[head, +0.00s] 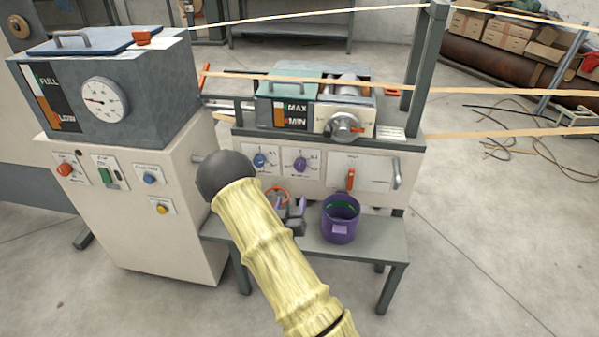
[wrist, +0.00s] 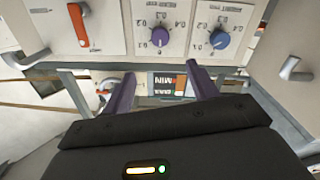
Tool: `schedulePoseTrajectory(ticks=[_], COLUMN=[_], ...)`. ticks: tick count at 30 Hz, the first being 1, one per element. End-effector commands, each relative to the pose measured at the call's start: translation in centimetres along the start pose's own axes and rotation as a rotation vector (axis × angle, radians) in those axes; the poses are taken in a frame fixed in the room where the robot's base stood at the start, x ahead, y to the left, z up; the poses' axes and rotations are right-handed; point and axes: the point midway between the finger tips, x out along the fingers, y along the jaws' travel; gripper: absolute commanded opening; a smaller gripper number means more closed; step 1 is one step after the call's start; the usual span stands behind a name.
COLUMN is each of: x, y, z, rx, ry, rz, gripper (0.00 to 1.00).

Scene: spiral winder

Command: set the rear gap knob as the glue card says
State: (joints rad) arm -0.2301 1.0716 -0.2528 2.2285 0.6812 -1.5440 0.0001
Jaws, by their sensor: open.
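Two gap knobs sit on white dial plates on the cream panel under the glue unit: a blue knob (head: 259,160) on the left and a purple knob (head: 300,163) to its right. I cannot read which is the rear one. The wrist view is upside down; there the purple knob (wrist: 160,37) is left of the blue knob (wrist: 220,39), with small scale numbers around both. My gripper (wrist: 160,73) is open and empty, its purple fingers apart from both knobs. In the head view my arm partly hides it. A small white card (head: 391,132) has unreadable text.
A purple bucket (head: 341,217) stands on the grey bench (head: 385,243) below the panel. An orange lever (head: 350,180) and a metal handle (head: 396,173) are right of the knobs. The control cabinet (head: 135,235) stands at left. Paper strips cross above the glue unit.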

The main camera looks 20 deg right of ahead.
Motion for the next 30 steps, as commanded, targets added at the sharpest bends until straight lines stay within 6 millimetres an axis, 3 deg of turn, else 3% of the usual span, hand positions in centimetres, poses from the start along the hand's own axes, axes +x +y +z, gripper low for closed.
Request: schedulePoseTrajectory(ticks=[5,10,30], x=[0.3,2.0,13.4], y=[0.0,0.4,0.0], z=[0.0,0.2,0.2], rx=[0.001,0.002,0.002], ry=[-0.002,-0.002,0.0], rz=[0.0,0.008,0.0], gripper=[0.59,0.59,0.59])
